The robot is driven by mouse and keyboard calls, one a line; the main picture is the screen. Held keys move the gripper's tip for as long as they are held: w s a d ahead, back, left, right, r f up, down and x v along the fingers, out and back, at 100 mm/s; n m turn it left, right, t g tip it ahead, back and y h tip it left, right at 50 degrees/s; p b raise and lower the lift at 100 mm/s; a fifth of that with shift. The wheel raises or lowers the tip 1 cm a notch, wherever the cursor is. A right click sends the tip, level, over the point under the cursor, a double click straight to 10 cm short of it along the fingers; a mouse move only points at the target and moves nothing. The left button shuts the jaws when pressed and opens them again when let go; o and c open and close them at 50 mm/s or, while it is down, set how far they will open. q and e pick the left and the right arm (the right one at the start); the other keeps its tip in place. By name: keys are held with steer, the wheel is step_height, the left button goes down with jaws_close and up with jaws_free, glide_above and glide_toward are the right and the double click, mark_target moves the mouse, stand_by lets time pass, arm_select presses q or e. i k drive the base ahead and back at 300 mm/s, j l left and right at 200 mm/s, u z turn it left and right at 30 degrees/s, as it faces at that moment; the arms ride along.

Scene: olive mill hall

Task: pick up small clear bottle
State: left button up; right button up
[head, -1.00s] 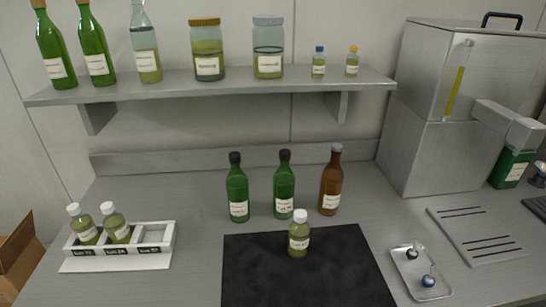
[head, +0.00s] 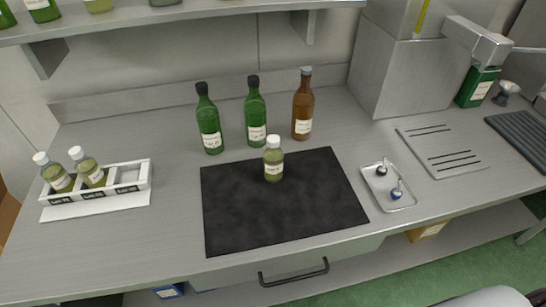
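A small clear bottle (head: 273,159) with a white cap, a pale label and yellow-green liquid stands upright at the back edge of a black mat (head: 285,205) on the steel bench. Two similar small bottles, one at the far left (head: 54,172) and one beside it (head: 87,167), sit tilted in a white rack (head: 130,186) on the left; the rack's right compartment is empty. Neither gripper can be seen in the head view.
Two green bottles, left (head: 209,121) and right (head: 255,113), and a brown bottle (head: 302,106) stand behind the mat. A metal tray (head: 389,204) with two small knobbed items lies right of it. A shelf (head: 180,16) overhangs the back. The mat's front is clear.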

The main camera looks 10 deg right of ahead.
mark_target(273, 159)
steer(key=j+z, duration=0.1)
steer(key=j, duration=0.35)
steer(key=k+j, duration=0.1)
steer(key=j, duration=0.3)
steer(key=j+z, duration=0.15)
steer(key=j, duration=0.3)
steer(key=k+j, duration=0.15)
steer(key=j, duration=0.25)
steer(key=k+j+z, duration=0.15)
steer(key=j, duration=0.3)
steer(key=i, duration=0.05)
